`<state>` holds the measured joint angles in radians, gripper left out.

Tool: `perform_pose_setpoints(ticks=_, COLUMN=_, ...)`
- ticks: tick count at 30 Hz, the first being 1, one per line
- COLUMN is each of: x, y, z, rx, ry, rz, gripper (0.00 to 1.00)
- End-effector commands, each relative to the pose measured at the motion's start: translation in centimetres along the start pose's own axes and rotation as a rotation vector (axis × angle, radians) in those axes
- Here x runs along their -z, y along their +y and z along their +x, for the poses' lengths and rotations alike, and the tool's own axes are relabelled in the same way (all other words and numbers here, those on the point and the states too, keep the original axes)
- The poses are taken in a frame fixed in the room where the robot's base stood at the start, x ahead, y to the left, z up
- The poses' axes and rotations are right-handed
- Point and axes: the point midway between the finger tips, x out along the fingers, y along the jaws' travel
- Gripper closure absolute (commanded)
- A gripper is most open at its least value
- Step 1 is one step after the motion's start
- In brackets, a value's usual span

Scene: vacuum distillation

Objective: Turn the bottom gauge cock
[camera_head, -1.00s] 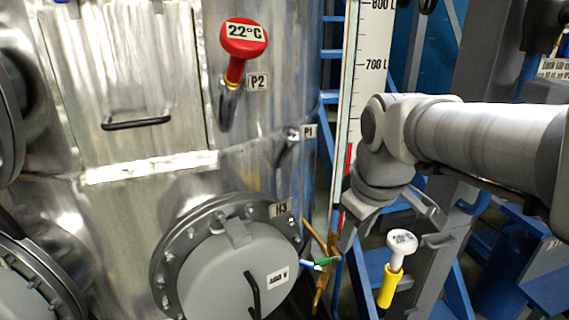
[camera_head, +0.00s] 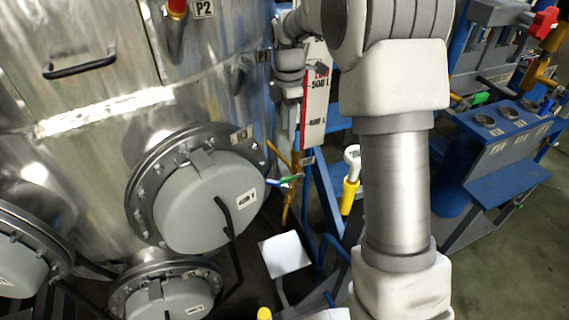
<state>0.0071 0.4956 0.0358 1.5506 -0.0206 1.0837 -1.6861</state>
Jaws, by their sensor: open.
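The bottom gauge cock shows in the head view as a small green-tipped handle (camera_head: 291,178) on thin brass piping, just right of the round grey hatch (camera_head: 205,200). The white gauge scale (camera_head: 316,110) with a red strip stands above it. My gripper (camera_head: 290,94) is at the end of my arm, left of the scale and above the cock, apart from it. It looks empty and open, though its fingers are small and partly unclear. The cock's body is thin and hard to make out.
The steel vessel (camera_head: 90,140) fills the left. A white-and-yellow thermometer (camera_head: 350,180) stands right of the cock, near blue frame bars. A white square plate (camera_head: 285,254) is below. A blue bench (camera_head: 505,130) with valves stands at right.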

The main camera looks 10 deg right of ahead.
Motion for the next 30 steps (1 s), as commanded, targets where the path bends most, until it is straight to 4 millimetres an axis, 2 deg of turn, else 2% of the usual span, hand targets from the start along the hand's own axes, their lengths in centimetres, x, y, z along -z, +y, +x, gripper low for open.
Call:
perform_pose_setpoints(ticks=7, x=0.0, y=0.6, z=1.6, rx=0.015, ry=0.004, rz=-0.051, gripper=0.56)
perform_pose_setpoints(ticks=10, x=0.0, y=0.6, z=2.9, rx=0.016, ry=0.004, rz=-0.050, gripper=0.56)
perform_pose_setpoints(ticks=24, x=0.0, y=0.4, z=13.0, rx=0.016, ry=0.002, rz=-0.049, gripper=0.56)
perform_pose_setpoints(ticks=30, x=0.0, y=0.4, z=16.3, rx=0.014, ry=0.002, rz=-0.047, gripper=0.56)
